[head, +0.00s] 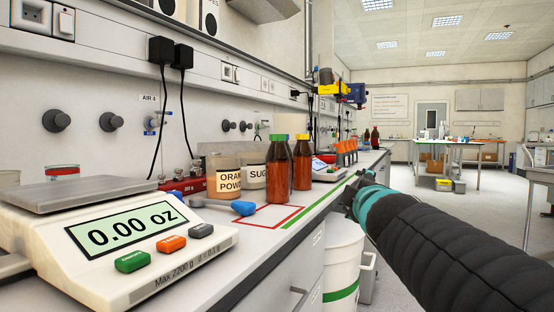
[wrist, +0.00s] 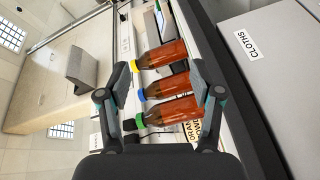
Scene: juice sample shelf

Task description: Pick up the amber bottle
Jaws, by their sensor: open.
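Three amber-brown bottles with orange-brown contents stand close together in a row on the bench. In the wrist view they appear sideways: a yellow-capped bottle (wrist: 165,54), a blue-capped bottle (wrist: 167,86) and a green-capped bottle (wrist: 168,113). The head view shows the green-capped bottle (head: 278,168) and the yellow-capped bottle (head: 302,168); the blue-capped one is not clearly seen there. Their colour does not single one out. My gripper (wrist: 160,72) is open and empty, its fingers framing the row at a distance. In the head view my gripper (head: 354,190) is right of the bottles, beyond the bench edge.
A scale (head: 110,235) reading 0.00 oz fills the near left bench. An orange powder jar (head: 228,182) and a sugar jar (head: 254,176) stand left of the bottles. A red-outlined area (head: 262,222) lies in front. A white bin (head: 343,262) stands below the bench edge.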

